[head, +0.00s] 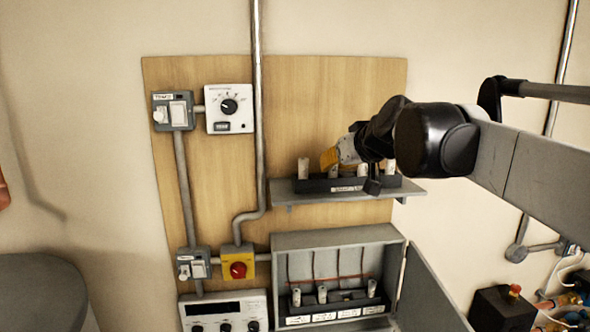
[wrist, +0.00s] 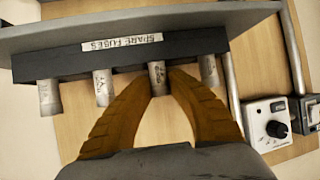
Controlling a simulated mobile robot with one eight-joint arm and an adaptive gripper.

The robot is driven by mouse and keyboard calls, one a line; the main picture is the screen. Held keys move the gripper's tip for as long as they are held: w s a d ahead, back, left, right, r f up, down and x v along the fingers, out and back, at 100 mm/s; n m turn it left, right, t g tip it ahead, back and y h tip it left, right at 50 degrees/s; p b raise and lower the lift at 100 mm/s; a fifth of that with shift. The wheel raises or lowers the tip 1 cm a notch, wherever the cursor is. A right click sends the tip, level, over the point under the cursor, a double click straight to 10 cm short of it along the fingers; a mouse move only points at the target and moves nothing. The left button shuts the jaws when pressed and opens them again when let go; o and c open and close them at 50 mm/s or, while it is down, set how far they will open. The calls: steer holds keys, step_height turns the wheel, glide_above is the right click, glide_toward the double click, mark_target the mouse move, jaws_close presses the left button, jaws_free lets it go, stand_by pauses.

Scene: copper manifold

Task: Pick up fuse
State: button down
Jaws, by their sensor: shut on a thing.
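Several pale cylindrical fuses stand in a black rack (wrist: 75,64) labelled "SPARE FUSES", which appears upside down in the wrist view. My gripper (wrist: 160,77) has its yellow fingers shut on one fuse (wrist: 157,82), third from the left in that view. This fuse still sits at the rack, with its end between the fingertips. Other fuses flank it, one at left (wrist: 102,87) and one at right (wrist: 209,70). In the head view my gripper (head: 329,160) is over the rack on the shelf, and its fingers partly hide the held fuse (head: 333,173).
The grey shelf (head: 405,189) is fixed to a wooden wall board (head: 205,80). Below it is an open grey box (head: 335,238) with several fuses inside and its door (head: 432,290) swung right. A vertical conduit (head: 258,110) runs left of the shelf. A dial unit (head: 229,108) is upper left.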

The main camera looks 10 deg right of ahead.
steer(key=shift+r, duration=0.1)
steer(key=shift+r, duration=0.25)
steer(key=r, duration=0.2)
steer(key=d+r+b, duration=0.1)
steer(key=shift+r, duration=0.35)
steer(key=d+r+b, duration=0.2)
steer(key=d+r, duration=0.4)
steer(key=d, duration=0.4)
steer(key=shift+w+d+r, duration=0.2)
steer(key=shift+d+r, duration=0.1)
steer(key=shift+d, duration=0.05)
